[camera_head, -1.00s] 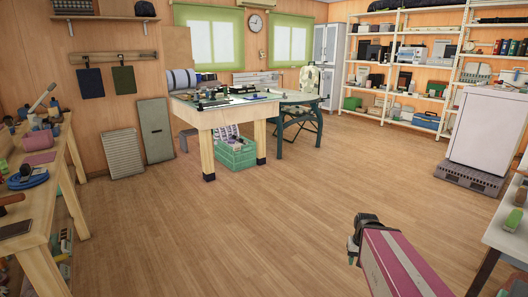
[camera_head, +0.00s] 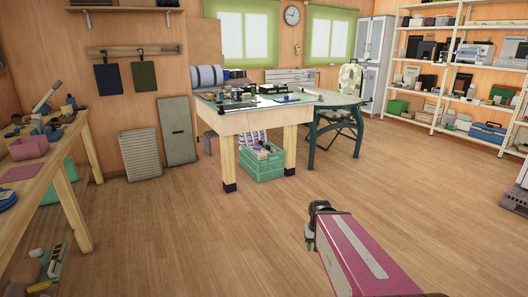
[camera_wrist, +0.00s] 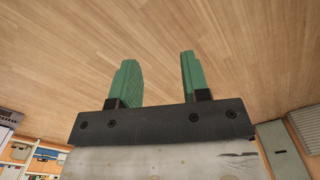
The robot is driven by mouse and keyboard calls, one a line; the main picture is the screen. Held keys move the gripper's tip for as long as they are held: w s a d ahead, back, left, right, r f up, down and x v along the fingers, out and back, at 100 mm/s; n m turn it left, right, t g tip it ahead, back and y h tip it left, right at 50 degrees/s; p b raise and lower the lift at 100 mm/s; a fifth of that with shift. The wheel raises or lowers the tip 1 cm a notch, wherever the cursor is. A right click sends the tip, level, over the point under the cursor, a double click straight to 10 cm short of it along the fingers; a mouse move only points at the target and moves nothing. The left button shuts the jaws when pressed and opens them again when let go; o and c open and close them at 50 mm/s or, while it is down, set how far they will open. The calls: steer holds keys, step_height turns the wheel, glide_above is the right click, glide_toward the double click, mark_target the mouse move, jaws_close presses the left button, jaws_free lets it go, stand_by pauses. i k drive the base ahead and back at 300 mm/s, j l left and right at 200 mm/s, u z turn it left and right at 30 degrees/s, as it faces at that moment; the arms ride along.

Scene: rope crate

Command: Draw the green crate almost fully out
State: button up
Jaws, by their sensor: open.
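The green crate (camera_head: 262,166) stands on the floor under the wooden table (camera_head: 255,122), between its two front legs. Its front faces me and items show inside it; the table hides its upper back part. My gripper (camera_head: 309,243) is at the lower middle of the head view, well short of the crate and apart from it. In the wrist view my gripper (camera_wrist: 157,78) has its two green fingers spread, with only bare floor between them. The crate is not in the wrist view.
The wooden floor (camera_head: 190,230) between me and the table is clear. A workbench (camera_head: 40,165) runs along the left. White shelves (camera_head: 440,75) line the back right.

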mark_target(272, 167)
steer(key=i+j, duration=0.1)
steer(key=i, duration=1.9)
steer(key=i+z, duration=0.25)
steer(key=i, duration=0.3)
steer(key=i+j+z, duration=0.2)
steer(key=i, duration=0.35)
steer(key=i+z, duration=0.25)
steer(key=i, duration=0.3)
